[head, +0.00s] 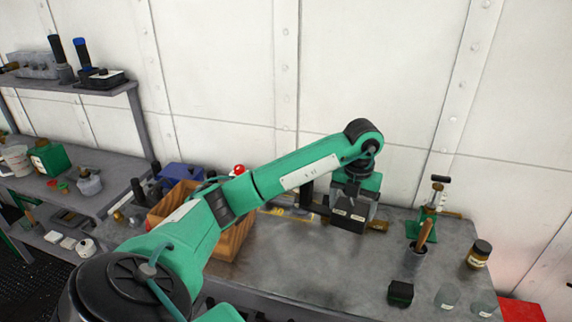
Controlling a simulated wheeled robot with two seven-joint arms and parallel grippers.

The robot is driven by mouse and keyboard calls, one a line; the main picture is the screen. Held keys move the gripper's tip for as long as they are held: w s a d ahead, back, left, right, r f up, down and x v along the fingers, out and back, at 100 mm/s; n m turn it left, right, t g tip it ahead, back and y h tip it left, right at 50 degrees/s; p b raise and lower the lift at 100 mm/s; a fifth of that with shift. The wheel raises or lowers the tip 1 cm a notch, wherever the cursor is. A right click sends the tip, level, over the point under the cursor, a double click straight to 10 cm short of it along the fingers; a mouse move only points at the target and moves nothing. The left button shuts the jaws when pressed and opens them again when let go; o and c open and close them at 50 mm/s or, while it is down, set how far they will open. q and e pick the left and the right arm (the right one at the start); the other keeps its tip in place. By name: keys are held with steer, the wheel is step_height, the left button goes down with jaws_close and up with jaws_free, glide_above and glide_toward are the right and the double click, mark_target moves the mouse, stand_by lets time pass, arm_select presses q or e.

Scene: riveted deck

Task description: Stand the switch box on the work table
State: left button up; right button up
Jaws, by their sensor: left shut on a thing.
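The switch box looks to be the dark grey box (348,222) with small pale labels, at the back of the work table (290,270) in the head view. My left gripper (353,204) points down from its green arm and is shut on this box from above. The fingertips are partly hidden by the box and the gripper body. The box looks upright, close to the table top; I cannot tell whether it touches it. My right gripper is not in view.
A wooden crate (236,240) stands left of the box, partly behind my arm. To the right are a green clamp-like tool (425,222), a brown-handled tool (423,236), a dark-lidded jar (479,254), a small black-green block (400,293) and clear glasses (447,297). The table's front middle is clear.

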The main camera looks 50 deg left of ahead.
arm_select(q)
steer(key=shift+w+a+r+n, duration=0.2)
steer(key=shift+a+n, duration=0.15)
steer(key=shift+n, duration=0.55)
steer(key=shift+f, duration=0.2)
step_height(320, 180, down, 20)
steer(key=p, duration=0.5)
steer(key=shift+r, duration=0.2)
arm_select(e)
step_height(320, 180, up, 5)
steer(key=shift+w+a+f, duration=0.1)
arm_select(q)
steer(key=shift+f, duration=0.1)
steer(key=o, duration=1.1)
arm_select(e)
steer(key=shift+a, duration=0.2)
